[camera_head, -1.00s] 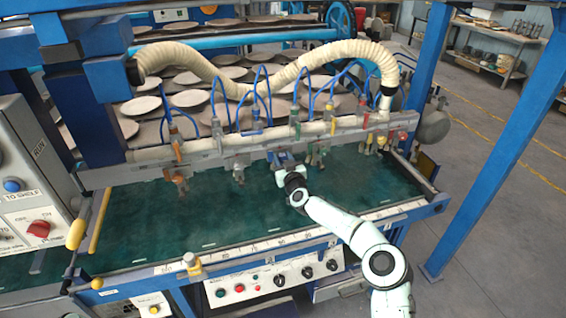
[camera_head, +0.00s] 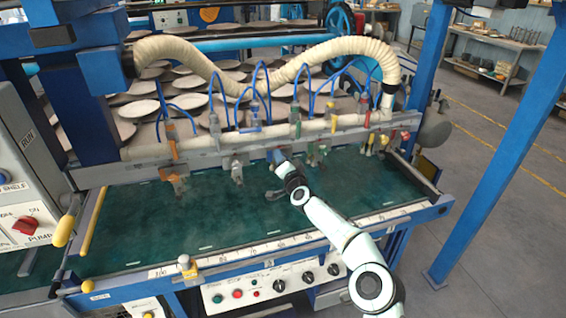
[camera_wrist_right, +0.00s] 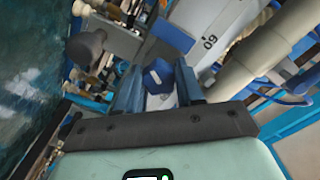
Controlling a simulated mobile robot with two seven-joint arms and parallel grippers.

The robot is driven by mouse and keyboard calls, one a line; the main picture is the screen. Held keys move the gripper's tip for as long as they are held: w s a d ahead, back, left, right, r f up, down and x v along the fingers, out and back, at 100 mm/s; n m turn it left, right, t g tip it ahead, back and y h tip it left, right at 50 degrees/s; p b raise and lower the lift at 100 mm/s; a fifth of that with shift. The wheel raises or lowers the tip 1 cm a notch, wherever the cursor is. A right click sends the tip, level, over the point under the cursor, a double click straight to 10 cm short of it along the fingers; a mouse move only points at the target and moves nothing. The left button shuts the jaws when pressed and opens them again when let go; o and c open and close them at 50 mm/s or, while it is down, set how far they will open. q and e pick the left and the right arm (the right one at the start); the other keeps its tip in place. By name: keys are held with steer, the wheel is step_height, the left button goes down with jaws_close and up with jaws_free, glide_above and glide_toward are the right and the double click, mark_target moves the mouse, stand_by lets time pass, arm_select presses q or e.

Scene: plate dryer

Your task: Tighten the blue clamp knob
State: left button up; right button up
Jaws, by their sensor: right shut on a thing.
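My left gripper is not in view.
Coloured clamps, including an orange one (camera_head: 172,142), line the rail with blue hoses above. A cream corrugated hose (camera_head: 190,52) arches over them. The green bed (camera_head: 150,225) below is mostly clear. A control box (camera_head: 25,180) stands at left.

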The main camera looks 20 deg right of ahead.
steer(key=m, duration=0.2)
steer(key=m+b, duration=0.1)
steer(key=m, duration=0.2)
steer(key=shift+d+r+m, duration=0.15)
steer(key=shift+r+m, duration=0.15)
arm_select(q)
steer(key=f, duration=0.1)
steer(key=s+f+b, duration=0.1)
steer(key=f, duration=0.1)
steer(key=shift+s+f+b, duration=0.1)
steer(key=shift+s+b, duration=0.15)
steer(key=shift+b, duration=0.05)
arm_select(e)
steer(key=m, duration=0.5)
steer(key=shift+m, duration=0.3)
steer(key=shift+f, duration=0.1)
steer(key=o, duration=1)
steer(key=shift+o, duration=0.2)
steer(key=shift+f, duration=0.15)
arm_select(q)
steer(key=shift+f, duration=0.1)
arm_select(e)
steer(key=shift+f, duration=0.1)
